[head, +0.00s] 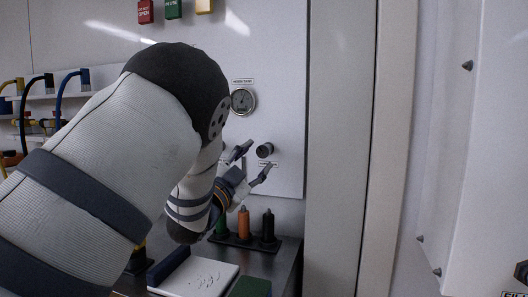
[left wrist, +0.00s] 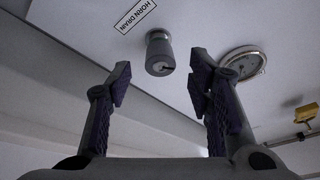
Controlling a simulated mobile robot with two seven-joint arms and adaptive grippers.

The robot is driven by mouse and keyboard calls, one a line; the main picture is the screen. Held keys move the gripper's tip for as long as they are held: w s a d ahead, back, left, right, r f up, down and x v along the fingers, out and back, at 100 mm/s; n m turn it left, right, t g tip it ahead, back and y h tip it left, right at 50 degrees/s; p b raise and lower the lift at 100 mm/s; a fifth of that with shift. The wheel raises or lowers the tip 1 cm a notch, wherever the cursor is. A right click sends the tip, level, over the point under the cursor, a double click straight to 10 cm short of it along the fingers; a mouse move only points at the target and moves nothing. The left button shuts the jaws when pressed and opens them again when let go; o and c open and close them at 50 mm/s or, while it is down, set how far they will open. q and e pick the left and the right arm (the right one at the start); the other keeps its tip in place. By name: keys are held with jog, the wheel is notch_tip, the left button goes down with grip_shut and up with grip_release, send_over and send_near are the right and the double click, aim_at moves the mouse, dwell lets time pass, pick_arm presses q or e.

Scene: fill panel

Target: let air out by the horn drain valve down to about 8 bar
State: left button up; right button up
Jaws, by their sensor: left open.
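The horn drain valve shows as a dark round knob (head: 265,150) on the white panel. A round gauge (head: 243,101) is above and left of the knob in the head view; the same gauge (left wrist: 245,64) is at right in the left wrist view. Its reading is too small to tell. My left gripper (head: 254,161) is open and empty, with its fingers (left wrist: 161,70) pointing toward the knob, apart from it. My right gripper is out of view.
Green, orange and black bottles (head: 243,223) stand on a dark holder below the panel. A white flat item (head: 205,277) lies on the bench. Coloured hoses (head: 62,92) hang at left, partly behind my left arm. Red, green and yellow tags (head: 173,8) are on the wall above.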

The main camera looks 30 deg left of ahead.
aim_at(262, 154)
pick_arm(q)
jog(key=x, duration=0.5)
jog(key=shift+w, duration=0.1)
jog(key=shift+c, duration=0.2)
grip_shut()
jog(key=shift+n+y, duration=0.7)
jog(key=shift+n, duration=0.9)
jog(key=shift+o, duration=0.2)
grip_release()
